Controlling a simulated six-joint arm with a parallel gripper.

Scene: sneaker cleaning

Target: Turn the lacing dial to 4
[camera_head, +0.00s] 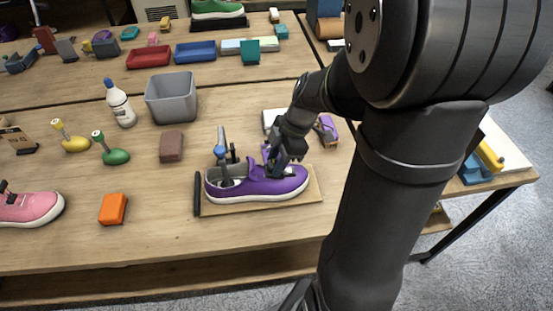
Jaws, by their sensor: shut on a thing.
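A purple sneaker (259,187) with a white sole sits on a wooden board (252,204) near the front of the table, toe to the right. A blue-topped upright post (221,151) stands at its heel end. My gripper (277,165) reaches down from the upper right to the top of the sneaker, over the tongue area. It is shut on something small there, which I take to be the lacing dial. The dial and its numbers are hidden behind the fingers, so its setting cannot be read.
A grey bin (171,98), a white bottle (120,104), a brown block (171,146) and an orange block (113,209) stand left of the board. A pink shoe (30,208) is at the far left. A purple item (327,129) lies close right of my wrist. The table front is clear.

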